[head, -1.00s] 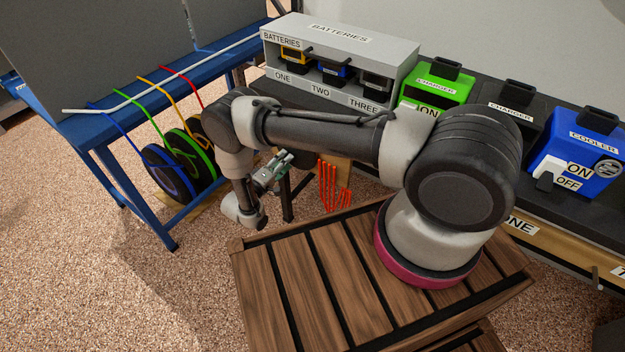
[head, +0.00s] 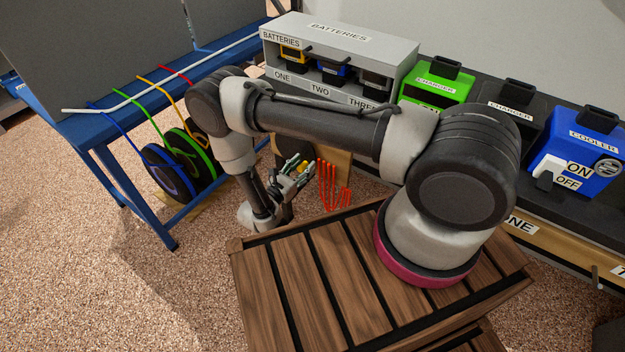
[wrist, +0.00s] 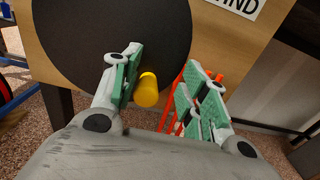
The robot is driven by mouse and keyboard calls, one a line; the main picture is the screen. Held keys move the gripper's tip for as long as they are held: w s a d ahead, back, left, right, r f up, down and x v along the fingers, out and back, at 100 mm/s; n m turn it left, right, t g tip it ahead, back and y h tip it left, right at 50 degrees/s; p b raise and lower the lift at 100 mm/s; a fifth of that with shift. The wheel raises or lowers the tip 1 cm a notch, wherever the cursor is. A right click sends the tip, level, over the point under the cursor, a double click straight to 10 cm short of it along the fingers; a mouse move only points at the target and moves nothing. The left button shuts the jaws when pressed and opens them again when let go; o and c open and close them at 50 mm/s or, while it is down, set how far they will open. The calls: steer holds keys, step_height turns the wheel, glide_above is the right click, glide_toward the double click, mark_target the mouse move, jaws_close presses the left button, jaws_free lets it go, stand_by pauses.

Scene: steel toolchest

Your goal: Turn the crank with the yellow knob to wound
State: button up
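The crank is a black disc (wrist: 105,40) on a wooden panel, large in the wrist view. Its yellow knob (wrist: 147,90) sticks out near the disc's lower right edge. My gripper (wrist: 160,88) is open, with the left finger close beside the knob and the right finger farther off to its right. The knob lies between the fingers; whether the left finger touches it I cannot tell. In the head view my gripper (head: 295,173) is low beside the wooden panel, with the yellow knob (head: 303,166) at its fingers. Part of a label reading "ND" (wrist: 240,5) shows above.
Red prongs (head: 333,186) hang just right of my gripper and also show behind the right finger. A blue bench (head: 110,130) with cable reels (head: 170,172) stands at left. A battery box (head: 340,60) and chargers (head: 437,82) stand above. Speckled floor is open at front left.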

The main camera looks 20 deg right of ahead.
steer(key=v, duration=0.6)
steer(key=s+d+r+m+g+h, duration=0.1)
steer(key=s+d+r+g, duration=0.3)
steer(key=s+d+g, duration=0.1)
steer(key=shift+s+r+g+h, duration=0.25)
steer(key=shift+s+g, duration=0.25)
steer(key=shift+s, duration=0.3)
